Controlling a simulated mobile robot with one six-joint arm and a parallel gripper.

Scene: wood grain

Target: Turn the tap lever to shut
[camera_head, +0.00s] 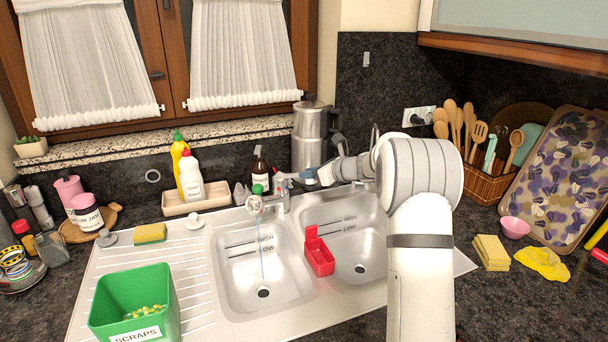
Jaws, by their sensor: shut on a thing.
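The metal tap (284,202) stands at the back of the sink between the two basins. Its spout (255,204) points over the left basin (245,275). A thin bluish stream of water (262,245) falls from the spout toward that basin's drain. My gripper (296,177) reaches in from the right, at the top of the tap. It is shut on the tap lever, which is small and mostly hidden by the fingers. The exact angle of the lever is hard to tell.
A red caddy (320,258) sits by the divider between the basins. A green scraps bin (130,310) stands on the drainboard at front left. A bottle tray (182,204), brown bottle (258,168) and steel pot (309,145) stand behind the sink. The right basin (358,255) looks empty.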

